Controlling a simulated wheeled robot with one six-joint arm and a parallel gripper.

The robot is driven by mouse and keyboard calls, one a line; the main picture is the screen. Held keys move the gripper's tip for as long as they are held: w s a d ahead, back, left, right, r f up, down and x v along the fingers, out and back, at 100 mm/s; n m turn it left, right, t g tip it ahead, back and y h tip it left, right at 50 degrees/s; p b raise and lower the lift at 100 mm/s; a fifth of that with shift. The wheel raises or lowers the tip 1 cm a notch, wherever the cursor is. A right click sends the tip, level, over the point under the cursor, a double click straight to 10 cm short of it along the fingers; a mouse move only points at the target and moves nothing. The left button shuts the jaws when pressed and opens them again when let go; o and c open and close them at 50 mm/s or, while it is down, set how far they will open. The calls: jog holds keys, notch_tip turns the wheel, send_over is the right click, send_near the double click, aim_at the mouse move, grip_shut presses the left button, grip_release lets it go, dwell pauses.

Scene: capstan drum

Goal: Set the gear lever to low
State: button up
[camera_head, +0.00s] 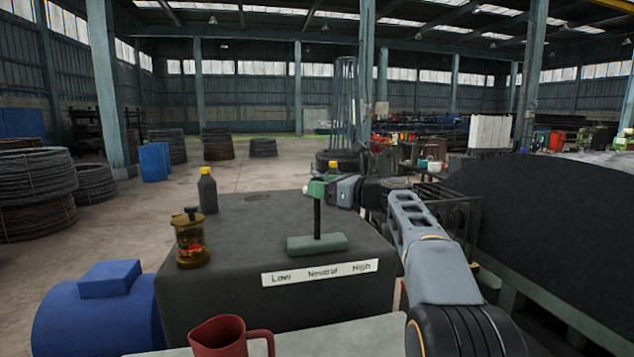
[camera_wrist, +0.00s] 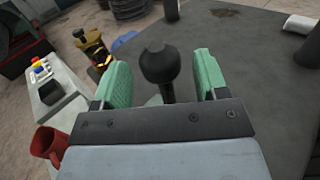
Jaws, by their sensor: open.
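The gear lever (camera_head: 317,218) is a dark rod standing about upright from a grey-green base (camera_head: 316,244) on the dark housing. A white label (camera_head: 320,273) on the housing front reads Low, Neutral, High from left to right. The lever stands above Neutral. My gripper (camera_head: 319,188) reaches in from the right at the lever's top, and its green finger hides the knob there. In the wrist view, the round black knob (camera_wrist: 160,64) is between the two green fingers of my open gripper (camera_wrist: 160,76), with gaps on both sides.
A dark bottle with a yellow cap (camera_head: 207,192) and a brass-and-glass oiler (camera_head: 190,240) stand left of the lever on the housing (camera_head: 245,225). A red jug (camera_head: 229,340) is in front. A blue motor (camera_head: 100,312) is at left. The housing top between oiler and lever is clear.

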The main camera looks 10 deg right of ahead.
jog(key=shift+x, duration=1.05)
grip_shut()
jog(key=shift+a+r+n+g+h+p, duration=0.2)
jog(key=shift+a+n+g+h+p, duration=0.15)
jog(key=shift+a+p, duration=0.65)
jog(key=a+f+n+g+h+p, duration=0.1)
jog(key=a+f+n+h+p, duration=0.1)
jog(key=a, duration=0.4)
jog(key=shift+f+p, duration=0.25)
jog(key=shift+p, duration=0.45)
